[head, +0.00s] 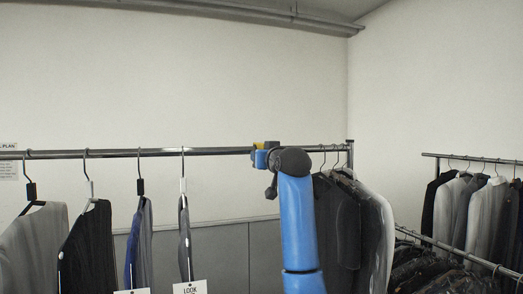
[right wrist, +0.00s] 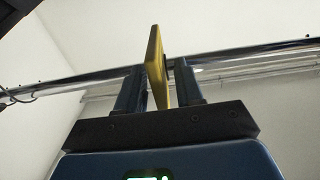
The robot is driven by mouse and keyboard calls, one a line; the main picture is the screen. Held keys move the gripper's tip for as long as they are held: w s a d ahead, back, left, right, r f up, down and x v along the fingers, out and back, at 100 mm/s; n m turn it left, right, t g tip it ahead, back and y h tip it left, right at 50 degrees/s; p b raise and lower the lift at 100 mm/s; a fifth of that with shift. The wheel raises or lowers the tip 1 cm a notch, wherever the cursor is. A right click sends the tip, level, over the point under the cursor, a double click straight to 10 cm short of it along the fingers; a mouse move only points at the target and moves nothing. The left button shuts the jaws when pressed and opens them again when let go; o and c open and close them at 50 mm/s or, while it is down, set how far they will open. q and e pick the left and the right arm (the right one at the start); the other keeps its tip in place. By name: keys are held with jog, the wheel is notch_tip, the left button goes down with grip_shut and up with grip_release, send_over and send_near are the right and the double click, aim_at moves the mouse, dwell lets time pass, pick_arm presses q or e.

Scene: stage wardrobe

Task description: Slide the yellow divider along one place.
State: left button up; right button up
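The yellow divider (right wrist: 155,62) is a thin, upright plate on the clothes rail (right wrist: 75,85) in the right wrist view. In the head view only a small piece of the divider (head: 259,146) shows above my right gripper (head: 266,157). My right gripper (right wrist: 160,85) is at the rail with one finger on each side of the divider. The divider lies close to the left finger, and a narrow gap shows between it and the right finger. The gripper looks open around it. My left gripper is in neither view.
Several garments on hangers (head: 85,240) hang on the rail left of my arm, some with white tags (head: 190,287). Dark and grey jackets (head: 350,225) hang close on the right. The rail between the last left hanger and my gripper is bare. Another rack (head: 440,156) stands far right.

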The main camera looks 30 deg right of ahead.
jog(key=shift+w, duration=0.3)
jog(key=shift+d, duration=0.1)
grip_shut()
